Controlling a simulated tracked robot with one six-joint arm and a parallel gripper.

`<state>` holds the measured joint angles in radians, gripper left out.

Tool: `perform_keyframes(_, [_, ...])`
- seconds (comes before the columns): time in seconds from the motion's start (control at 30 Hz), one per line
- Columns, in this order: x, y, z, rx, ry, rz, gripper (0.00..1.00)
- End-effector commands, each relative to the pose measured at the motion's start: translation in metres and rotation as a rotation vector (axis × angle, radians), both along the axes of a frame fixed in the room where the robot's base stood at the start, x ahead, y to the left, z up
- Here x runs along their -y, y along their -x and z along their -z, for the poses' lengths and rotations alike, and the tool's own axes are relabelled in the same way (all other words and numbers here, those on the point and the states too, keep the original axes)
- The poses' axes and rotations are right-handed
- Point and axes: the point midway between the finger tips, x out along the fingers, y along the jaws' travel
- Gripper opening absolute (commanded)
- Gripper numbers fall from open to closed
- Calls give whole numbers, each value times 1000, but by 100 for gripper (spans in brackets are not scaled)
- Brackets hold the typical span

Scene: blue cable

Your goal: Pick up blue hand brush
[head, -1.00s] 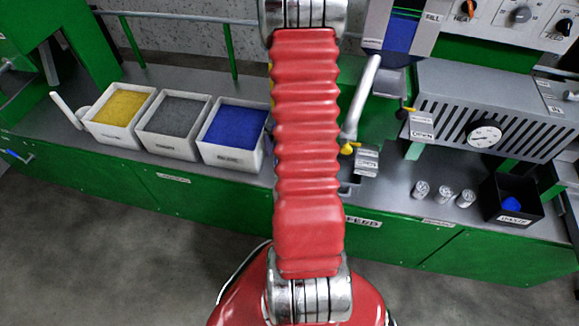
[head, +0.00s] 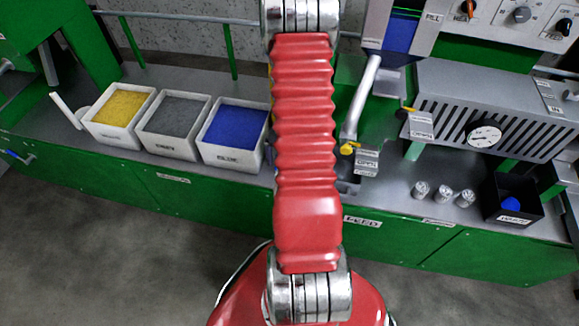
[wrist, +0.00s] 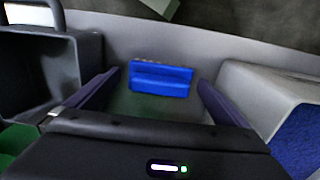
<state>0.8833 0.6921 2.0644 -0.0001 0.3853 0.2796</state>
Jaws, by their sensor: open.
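The blue hand brush (wrist: 160,79) lies on the grey surface in the upper middle of the wrist view, its long side across the picture. My gripper (wrist: 159,82) is open. Its two dark fingers stand apart, one on the left and one on the right of the brush, with a gap on each side. The fingers do not appear to touch the brush. In the head view my red arm hides the gripper, and I cannot make out the brush there.
The white bin of blue granules (head: 212,154) stands close on the right in the wrist view (wrist: 262,95). A dark grey open container (wrist: 88,58) is on the left there. Grey and yellow bins (head: 150,146) (head: 98,132) stand farther left in the head view. The bench edge is near the brush.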

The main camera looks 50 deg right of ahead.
Motion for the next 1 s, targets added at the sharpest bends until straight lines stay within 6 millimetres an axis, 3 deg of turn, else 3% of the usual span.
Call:
perform_keyframes(0.17, [0, 0, 0, 0, 0, 0, 100])
perform_keyframes(0.87, [0, 0, 0, 0, 0, 0, 52])
perform_keyframes(1.0, [0, 0, 0, 0, 0, 0, 50])
